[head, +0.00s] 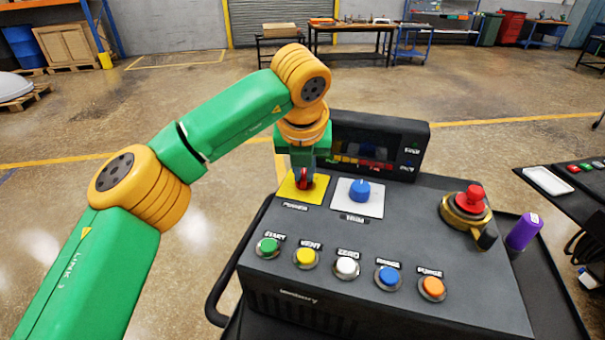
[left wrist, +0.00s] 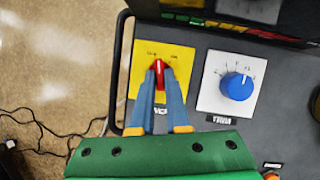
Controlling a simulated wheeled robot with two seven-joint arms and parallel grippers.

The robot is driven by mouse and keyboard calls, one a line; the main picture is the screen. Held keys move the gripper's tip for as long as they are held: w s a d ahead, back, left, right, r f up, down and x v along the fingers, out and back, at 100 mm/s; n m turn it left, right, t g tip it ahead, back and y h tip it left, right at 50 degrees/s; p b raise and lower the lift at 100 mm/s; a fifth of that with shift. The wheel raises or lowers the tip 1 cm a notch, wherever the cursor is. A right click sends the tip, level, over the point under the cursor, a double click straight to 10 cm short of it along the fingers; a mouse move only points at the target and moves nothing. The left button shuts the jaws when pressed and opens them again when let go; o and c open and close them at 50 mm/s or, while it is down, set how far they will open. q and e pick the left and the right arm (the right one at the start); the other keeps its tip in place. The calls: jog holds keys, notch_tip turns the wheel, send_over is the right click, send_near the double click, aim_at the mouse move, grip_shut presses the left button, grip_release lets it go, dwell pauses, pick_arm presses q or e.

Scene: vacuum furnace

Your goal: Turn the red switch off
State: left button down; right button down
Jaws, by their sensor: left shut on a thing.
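The red switch (left wrist: 159,74) is a rotary knob on a yellow plate (left wrist: 180,62) at the panel's upper left. In the left wrist view the knob points nearly straight up, between two small marks on the plate. My left gripper (head: 304,180) comes down from above, and its two blue-grey fingers (left wrist: 159,82) are shut on the knob's sides. In the head view the red switch (head: 312,187) is partly hidden behind the fingers. My right gripper does not show in either view.
A blue knob (head: 360,190) on a white plate sits just right of the yellow plate. Several coloured buttons line the panel front, with a red emergency button (head: 474,197) at right. A dark display housing (head: 385,140) stands behind. A purple cylinder (head: 524,231) stands at the right.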

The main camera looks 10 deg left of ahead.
pick_arm(q)
jog(key=shift+d+r+n+y, duration=0.1)
jog(key=shift+n+y, duration=0.4)
jog(key=shift+n, duration=1)
jog(key=c, duration=0.9)
grip_release()
jog(key=shift+s+d, duration=0.1)
jog(key=shift+r, duration=0.3)
jog(key=v, duration=0.6)
jog(key=shift+s+d+r, duration=0.2)
jog(key=shift+r, duration=0.05)
